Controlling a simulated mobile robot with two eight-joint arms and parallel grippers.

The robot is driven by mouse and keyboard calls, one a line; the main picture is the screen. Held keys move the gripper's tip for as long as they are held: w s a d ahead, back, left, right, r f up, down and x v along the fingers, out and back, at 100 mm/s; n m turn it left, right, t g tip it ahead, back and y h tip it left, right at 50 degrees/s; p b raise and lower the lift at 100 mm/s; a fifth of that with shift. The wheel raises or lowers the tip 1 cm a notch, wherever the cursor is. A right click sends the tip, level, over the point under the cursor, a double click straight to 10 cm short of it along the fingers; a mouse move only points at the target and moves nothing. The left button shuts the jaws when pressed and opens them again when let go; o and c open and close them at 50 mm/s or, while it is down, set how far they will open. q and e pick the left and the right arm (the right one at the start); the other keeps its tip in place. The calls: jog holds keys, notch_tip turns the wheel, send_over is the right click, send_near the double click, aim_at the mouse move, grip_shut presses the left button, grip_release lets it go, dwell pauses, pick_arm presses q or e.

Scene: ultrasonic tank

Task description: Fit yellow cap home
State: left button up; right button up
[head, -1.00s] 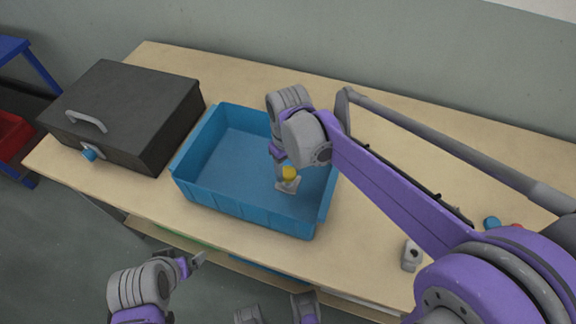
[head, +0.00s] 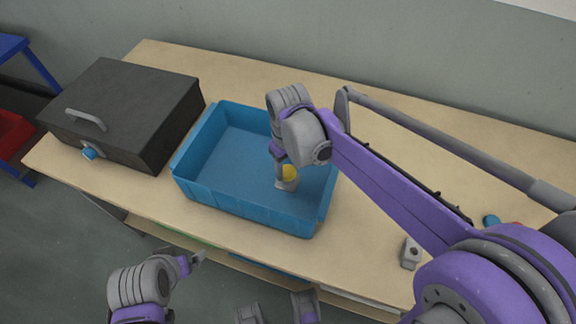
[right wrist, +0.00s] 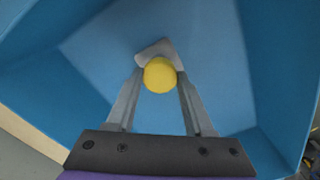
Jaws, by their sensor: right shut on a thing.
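The yellow cap (head: 290,172) is inside the blue tank, over a small grey piece (head: 286,185) near the tank's right side. In the right wrist view the yellow cap (right wrist: 160,75) sits between the two fingers, with part of the grey piece (right wrist: 154,49) showing behind it. My right gripper (right wrist: 161,82) reaches down into the tank and is shut on the cap. Whether the cap is seated on the grey piece or only in front of it I cannot tell. My left gripper (head: 196,259) is in front of the table, away from the tank; its jaw opening is unclear.
The blue tank (head: 240,206) stands mid-table with raised walls around my right gripper. A dark box (head: 125,105) with a handle is left of it. A grey block with a hole (head: 411,253), a blue piece (head: 491,221) and a red piece (head: 516,225) lie on the right.

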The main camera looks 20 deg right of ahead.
aim_at(288, 171)
jog(key=shift+f+b, duration=0.35)
jog(key=shift+f, duration=0.3)
jog(key=shift+f, duration=0.25)
dwell(3.0)
jog(key=o, duration=1.4)
jog(key=shift+c, duration=0.2)
notch_tip(288, 171, up, 11)
jog(key=p, duration=0.1)
jog(key=shift+f, duration=0.1)
